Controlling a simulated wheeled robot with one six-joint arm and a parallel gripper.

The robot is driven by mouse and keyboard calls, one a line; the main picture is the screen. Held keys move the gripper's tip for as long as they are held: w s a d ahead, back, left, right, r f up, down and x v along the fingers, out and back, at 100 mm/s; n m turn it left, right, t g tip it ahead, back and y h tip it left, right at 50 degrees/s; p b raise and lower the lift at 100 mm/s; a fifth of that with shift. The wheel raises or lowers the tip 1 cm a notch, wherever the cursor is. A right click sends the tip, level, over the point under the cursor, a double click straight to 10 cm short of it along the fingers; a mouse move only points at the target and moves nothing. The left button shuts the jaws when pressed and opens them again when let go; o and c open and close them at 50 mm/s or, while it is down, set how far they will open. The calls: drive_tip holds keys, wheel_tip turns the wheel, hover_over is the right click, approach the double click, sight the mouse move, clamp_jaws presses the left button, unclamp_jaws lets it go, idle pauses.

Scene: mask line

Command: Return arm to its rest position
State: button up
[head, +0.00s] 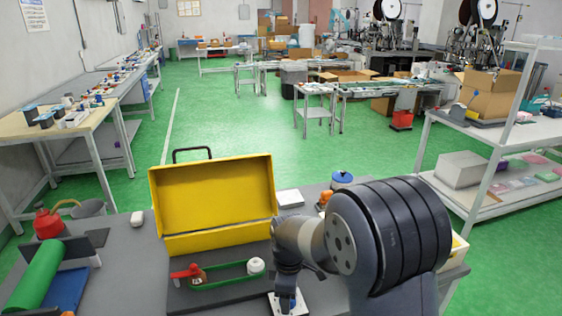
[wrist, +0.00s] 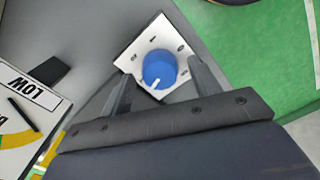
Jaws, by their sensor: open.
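My gripper (wrist: 161,70) is open, with one finger on each side of a blue knob (wrist: 159,68) in the wrist view. The knob has a white pointer mark and sits on a white square plate (wrist: 131,62) with small markings. I cannot tell whether the fingers touch the knob. In the head view my arm reaches down over the grey table (head: 135,278), and the white plate shows partly at the bottom (head: 298,303). The fingertips are mostly hidden there by my own arm.
An open yellow box (head: 212,195) stands left of my arm. A red-handled valve (head: 187,271) and a green loop are in front of it.

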drive_tip(key=m, duration=0.7)
idle(0.4)
drive_tip(key=shift+r, duration=0.1)
